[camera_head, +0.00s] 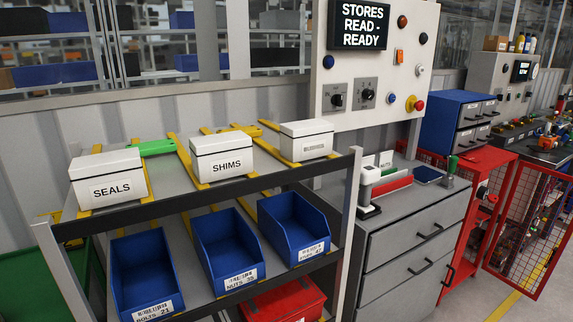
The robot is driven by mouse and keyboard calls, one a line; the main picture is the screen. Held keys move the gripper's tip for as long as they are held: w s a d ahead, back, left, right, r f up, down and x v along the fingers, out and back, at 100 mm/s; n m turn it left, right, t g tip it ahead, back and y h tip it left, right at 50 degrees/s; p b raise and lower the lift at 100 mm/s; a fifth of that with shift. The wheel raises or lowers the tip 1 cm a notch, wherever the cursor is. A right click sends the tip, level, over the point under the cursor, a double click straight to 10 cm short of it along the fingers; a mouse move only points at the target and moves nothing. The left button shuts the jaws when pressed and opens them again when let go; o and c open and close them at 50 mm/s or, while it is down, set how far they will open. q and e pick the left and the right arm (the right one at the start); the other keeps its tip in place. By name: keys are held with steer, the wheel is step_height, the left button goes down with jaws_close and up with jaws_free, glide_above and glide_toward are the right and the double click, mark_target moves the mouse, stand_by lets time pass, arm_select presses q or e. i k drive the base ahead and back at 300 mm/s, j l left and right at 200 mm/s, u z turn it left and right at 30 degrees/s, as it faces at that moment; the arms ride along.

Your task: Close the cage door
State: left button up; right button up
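The cage door (528,228) is a red-framed wire mesh panel at the right edge of the picture. It stands open, swung out to the right of the red cage (484,168) and over the floor. The cage sits just right of the grey drawer cabinet, with its front opening partly visible. The door's right upper part runs close to the picture's edge. Neither of my grippers is in view.
A shelf rack (250,175) with white boxes and blue bins fills the left and middle. The grey drawer cabinet (415,240) stands between rack and cage. A bench (545,150) lies behind the door. Floor with a yellow line (503,306) shows at lower right.

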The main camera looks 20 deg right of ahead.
mark_target(557, 253)
steer(key=i+l+u, duration=0.25)
steer(key=l, duration=2.5)
steer(key=k+l+u, duration=0.25)
steer(key=l, duration=2.45)
steer(key=k+l, duration=0.1)
steer(key=l, duration=0.35)
steer(key=l+u, duration=0.1)
steer(key=l, duration=0.35)
steer(key=k+l+u, duration=0.1)
steer(key=l, duration=0.35)
steer(key=k+l, duration=0.15)
steer(key=l, duration=0.3)
